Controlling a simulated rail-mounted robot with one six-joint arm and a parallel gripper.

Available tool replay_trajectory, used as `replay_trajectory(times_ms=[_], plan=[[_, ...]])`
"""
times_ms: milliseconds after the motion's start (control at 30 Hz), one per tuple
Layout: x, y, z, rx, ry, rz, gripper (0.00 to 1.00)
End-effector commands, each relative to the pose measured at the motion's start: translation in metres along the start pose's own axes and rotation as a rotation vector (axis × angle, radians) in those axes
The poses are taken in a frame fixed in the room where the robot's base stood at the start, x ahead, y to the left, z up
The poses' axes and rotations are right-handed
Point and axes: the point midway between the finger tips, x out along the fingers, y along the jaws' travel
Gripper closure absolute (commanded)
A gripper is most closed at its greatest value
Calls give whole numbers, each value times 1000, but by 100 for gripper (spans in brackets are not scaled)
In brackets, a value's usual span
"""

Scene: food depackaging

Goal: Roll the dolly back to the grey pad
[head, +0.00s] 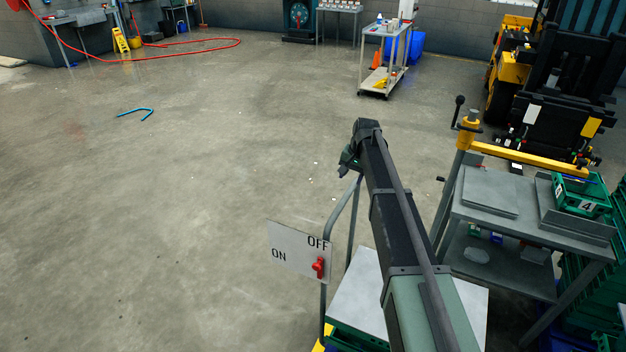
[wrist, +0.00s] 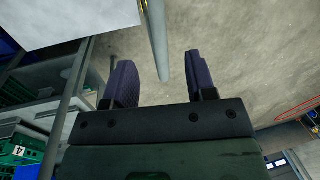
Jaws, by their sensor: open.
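A dolly-like frame with a bent grey tube handle (head: 341,215) stands at bottom centre in the head view. A pale flat top (head: 355,300) and green crates show beside it, partly behind my arm. My gripper (head: 349,160) is at the top of this handle in the head view, small and dark. In the wrist view my gripper (wrist: 162,78) has its two dark pads apart. A grey tube (wrist: 157,35) reaches into the space between them, with visible gaps on both sides. I cannot make out a grey pad on the floor.
An ON/OFF sign (head: 297,252) with a red knob stands left of the handle. A grey workbench (head: 490,200) with a yellow-armed post is on the right, before a forklift (head: 515,70). A white cart (head: 385,60) stands behind. The left floor is mostly clear, with a blue bent tube (head: 136,112).

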Motion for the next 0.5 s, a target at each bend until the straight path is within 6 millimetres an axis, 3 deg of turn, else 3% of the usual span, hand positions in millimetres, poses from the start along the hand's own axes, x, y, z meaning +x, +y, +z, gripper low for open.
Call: replay_trajectory(times_ms=[33,267,500], plan=[[4,-3,-7,43,1,-11,49],[9,-1,-1,82,4,-13,49],[53,0,-1,80,4,-13,49]])
